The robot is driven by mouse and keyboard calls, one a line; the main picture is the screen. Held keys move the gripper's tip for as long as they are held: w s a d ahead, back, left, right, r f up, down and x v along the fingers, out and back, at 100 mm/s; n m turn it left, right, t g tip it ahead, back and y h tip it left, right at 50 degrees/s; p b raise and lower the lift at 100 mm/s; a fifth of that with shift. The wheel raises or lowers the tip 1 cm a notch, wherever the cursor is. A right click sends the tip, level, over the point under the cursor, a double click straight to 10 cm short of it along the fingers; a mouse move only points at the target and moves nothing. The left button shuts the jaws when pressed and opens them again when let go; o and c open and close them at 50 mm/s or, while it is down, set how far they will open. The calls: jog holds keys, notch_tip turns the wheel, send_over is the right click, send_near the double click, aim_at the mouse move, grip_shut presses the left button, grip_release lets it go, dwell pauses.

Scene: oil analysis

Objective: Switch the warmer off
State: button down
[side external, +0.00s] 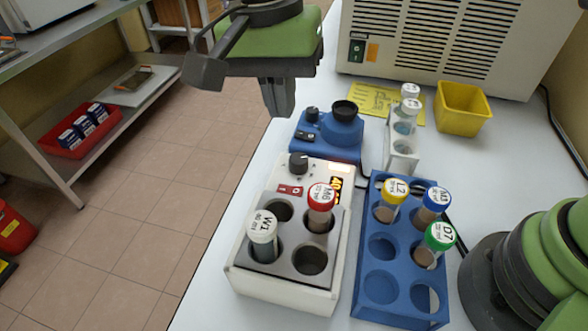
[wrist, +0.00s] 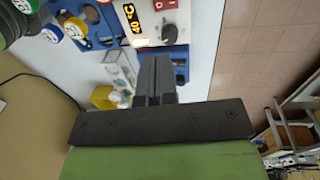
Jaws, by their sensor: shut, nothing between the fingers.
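The warmer (side external: 285,278) is a white block with a grey well plate, at the centre of the side view. Its orange display (side external: 336,188) is lit and reads 40 °C in the wrist view (wrist: 132,18). A red rocker switch (side external: 290,190) sits on its top panel beside a black knob (side external: 298,162); both also show in the wrist view, the switch (wrist: 165,5) at the top edge. A white-capped tube (side external: 263,237) and a red-capped tube (side external: 320,207) stand in its wells. My gripper (side external: 280,112) is shut and empty, pointing down, above and beyond the panel, apart from it.
A blue device (side external: 326,143) with a black cup top stands just behind the warmer. A blue rack (side external: 372,283) with several capped tubes is to its right. A white tube holder (side external: 402,164), a yellow bin (side external: 462,109) and a large vented machine (side external: 430,40) are farther back.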

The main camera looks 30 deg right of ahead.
aim_at(297, 188)
jog(key=f, duration=0.9)
jog(key=s+d+f, duration=0.1)
jog(key=f, duration=0.3)
jog(key=shift+s+d+f, duration=0.1)
jog(key=shift+f, duration=0.2)
